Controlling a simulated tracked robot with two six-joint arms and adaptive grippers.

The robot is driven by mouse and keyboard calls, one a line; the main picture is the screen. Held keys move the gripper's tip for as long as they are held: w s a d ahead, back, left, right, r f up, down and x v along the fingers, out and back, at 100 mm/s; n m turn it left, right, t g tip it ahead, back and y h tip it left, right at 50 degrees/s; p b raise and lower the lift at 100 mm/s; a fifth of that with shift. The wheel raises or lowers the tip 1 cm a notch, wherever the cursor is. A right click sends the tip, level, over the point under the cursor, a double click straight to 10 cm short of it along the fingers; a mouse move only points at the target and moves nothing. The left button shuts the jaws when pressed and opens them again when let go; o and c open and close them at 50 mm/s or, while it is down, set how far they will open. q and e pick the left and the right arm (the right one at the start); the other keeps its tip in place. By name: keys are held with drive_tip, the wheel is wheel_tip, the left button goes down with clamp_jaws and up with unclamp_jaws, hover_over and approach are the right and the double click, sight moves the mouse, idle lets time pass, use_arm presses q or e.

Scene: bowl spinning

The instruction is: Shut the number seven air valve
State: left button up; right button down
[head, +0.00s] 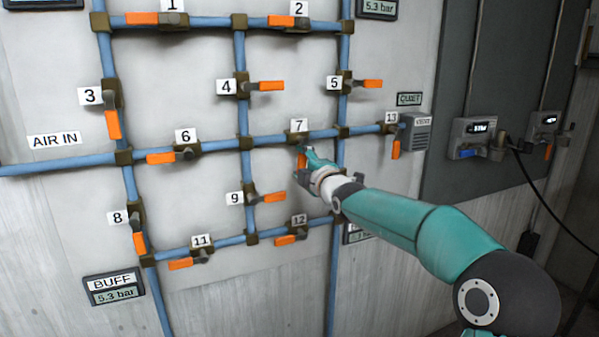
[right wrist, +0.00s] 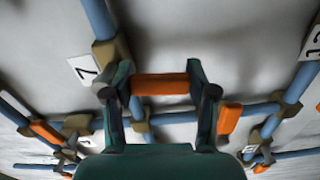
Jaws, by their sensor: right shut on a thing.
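The number 7 label (head: 299,125) sits above its valve on a horizontal blue pipe; it also shows in the right wrist view (right wrist: 84,69). The valve's orange handle (head: 301,161) points down, across the pipe. My right gripper (head: 304,166) is shut on this handle, its fingers covering part of it. In the right wrist view, the orange handle (right wrist: 160,84) lies between the two fingers of my right gripper (right wrist: 157,85). The valve body is partly hidden by a finger. My left gripper is not in view.
Other orange handles are close by: valve 12 (head: 286,240) below, valve 9 (head: 274,197) lower left and valve 13 (head: 395,150) to the right. A vertical blue pipe (head: 332,275) runs behind my right wrist. Gauge boxes (head: 478,138) stand farther right.

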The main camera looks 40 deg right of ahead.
drive_tip(key=shift+d+f+n+b, duration=0.2)
drive_tip(key=shift+f+n+b, duration=0.2)
drive_tip(key=shift+n, duration=0.3)
drive_tip(key=c, duration=0.7)
unclamp_jaws()
drive_tip(key=o, duration=0.4)
drive_tip(key=shift+s+r, duration=0.1)
drive_tip(key=shift+r, duration=0.05)
drive_tip(key=shift+s+r, duration=0.15)
drive_tip(key=v, duration=1.1)
drive_tip(key=shift+s+a, duration=0.15)
drive_tip(key=shift+s, duration=0.2)
